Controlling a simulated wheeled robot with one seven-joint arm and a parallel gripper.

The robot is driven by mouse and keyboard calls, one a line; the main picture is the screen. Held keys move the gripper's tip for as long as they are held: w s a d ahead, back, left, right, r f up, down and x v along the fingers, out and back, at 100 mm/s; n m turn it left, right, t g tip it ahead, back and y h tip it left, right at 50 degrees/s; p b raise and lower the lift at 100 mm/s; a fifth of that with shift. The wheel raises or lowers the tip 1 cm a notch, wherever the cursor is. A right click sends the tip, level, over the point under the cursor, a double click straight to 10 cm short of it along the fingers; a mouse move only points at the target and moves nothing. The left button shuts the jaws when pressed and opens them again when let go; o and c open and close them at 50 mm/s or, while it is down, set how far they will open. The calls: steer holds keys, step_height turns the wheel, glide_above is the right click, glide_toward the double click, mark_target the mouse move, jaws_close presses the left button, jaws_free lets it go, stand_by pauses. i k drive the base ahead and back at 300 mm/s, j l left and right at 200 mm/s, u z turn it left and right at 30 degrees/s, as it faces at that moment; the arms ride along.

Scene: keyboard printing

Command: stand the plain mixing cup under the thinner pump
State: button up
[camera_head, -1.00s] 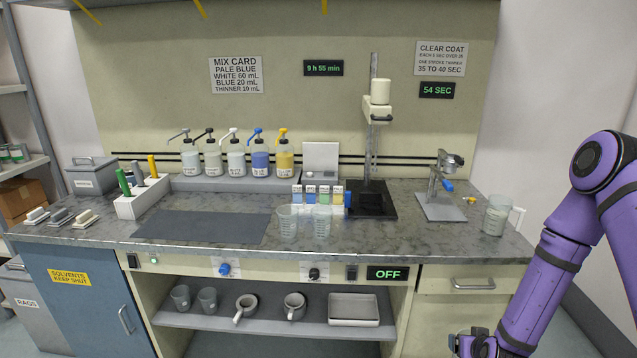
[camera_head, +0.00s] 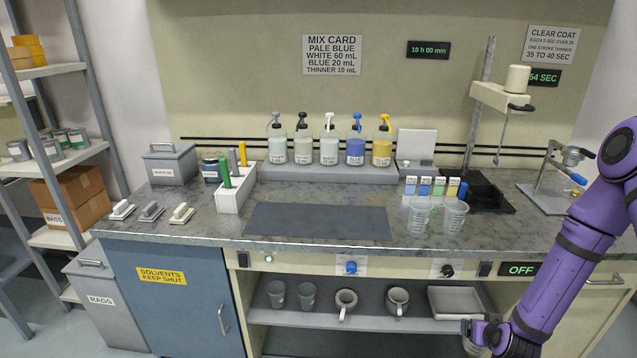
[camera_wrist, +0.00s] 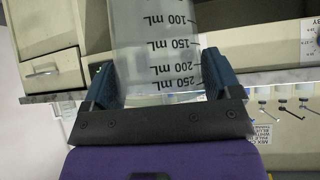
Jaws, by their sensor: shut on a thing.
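My gripper (camera_wrist: 162,78) is shut on a clear plastic cup (camera_wrist: 155,35) with mL marks, which read upside down in the wrist view. In the head view my gripper (camera_head: 485,333) is low at the right, in front of the shelf, with part of the cup (camera_head: 472,346) below it. Several pump bottles stand in a row on a grey ledge (camera_head: 400,177) at the back of the counter. The leftmost bottle (camera_head: 277,150) has pale contents and a grey pump. The small labels are hard to read, so I cannot tell surely which is thinner.
Two clear marked cups (camera_head: 419,216) stand on the counter before small colour cards. A dark mat (camera_head: 318,221) lies bare in front of the bottles. A white marker holder (camera_head: 236,190) stands left of the ledge. The lower shelf (camera_head: 330,316) holds cups, mugs and a tray.

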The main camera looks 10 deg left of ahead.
mark_target(272, 188)
steer(key=j, duration=1.1)
steer(key=j+z, duration=0.1)
steer(key=j, duration=1.05)
steer(key=k, duration=0.05)
